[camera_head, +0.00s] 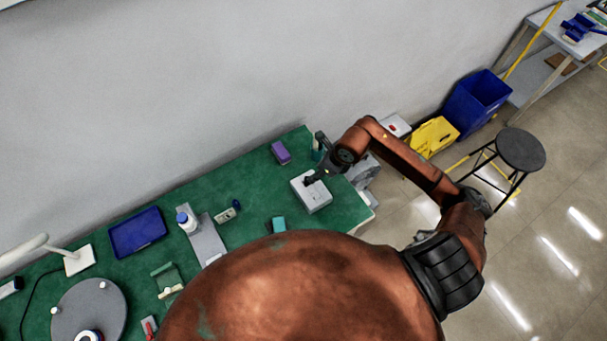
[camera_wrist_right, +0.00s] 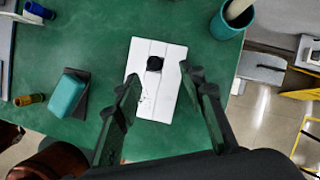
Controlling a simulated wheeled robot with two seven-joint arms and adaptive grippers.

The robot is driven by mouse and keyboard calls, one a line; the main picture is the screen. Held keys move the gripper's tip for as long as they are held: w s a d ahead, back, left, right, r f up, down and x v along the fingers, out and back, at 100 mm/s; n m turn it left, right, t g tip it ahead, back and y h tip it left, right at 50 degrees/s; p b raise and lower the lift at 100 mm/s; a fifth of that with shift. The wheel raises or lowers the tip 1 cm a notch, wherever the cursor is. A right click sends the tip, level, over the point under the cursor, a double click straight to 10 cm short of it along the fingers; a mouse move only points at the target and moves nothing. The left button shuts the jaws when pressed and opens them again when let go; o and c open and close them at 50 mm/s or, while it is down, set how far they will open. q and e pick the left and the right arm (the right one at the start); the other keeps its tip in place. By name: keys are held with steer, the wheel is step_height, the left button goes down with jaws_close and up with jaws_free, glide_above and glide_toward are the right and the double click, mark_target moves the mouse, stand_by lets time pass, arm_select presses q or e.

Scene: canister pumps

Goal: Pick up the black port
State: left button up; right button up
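The black port (camera_wrist_right: 154,63) is a small dark round piece on top of a white box (camera_wrist_right: 158,105), near the box's far end in the right wrist view. The box also shows in the head view (camera_head: 315,198), on the green table. My right gripper (camera_wrist_right: 162,79) is open, its two fingers apart with nothing between them, and it hangs above the box. The port shows just beyond the fingertips in the wrist view, between their lines. In the head view my right gripper (camera_head: 318,172) is over the box and partly hides its top. My left gripper is out of view.
A teal block (camera_wrist_right: 66,93) and a green cup (camera_wrist_right: 232,16) flank the box in the wrist view. The head view shows a purple box (camera_head: 280,153), a blue tray (camera_head: 138,232), a white bottle (camera_head: 187,221) and a round grey disc (camera_head: 88,310) on the table.

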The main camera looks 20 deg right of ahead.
steer(key=shift+a+f, duration=0.15)
steer(key=shift+f, duration=0.35)
steer(key=shift+a+p+x, duration=0.2)
steer(key=shift+p+x, duration=0.2)
steer(key=shift+x, duration=0.8)
steer(key=x, duration=0.2)
steer(key=shift+a+f, duration=0.2)
steer(key=shift+f, duration=0.05)
steer(key=shift+w+f, duration=0.15)
steer(key=shift+f, duration=0.25)
steer(key=c, duration=0.7)
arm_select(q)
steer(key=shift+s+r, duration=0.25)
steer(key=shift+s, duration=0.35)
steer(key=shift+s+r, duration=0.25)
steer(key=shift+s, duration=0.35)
arm_select(e)
jaws_close()
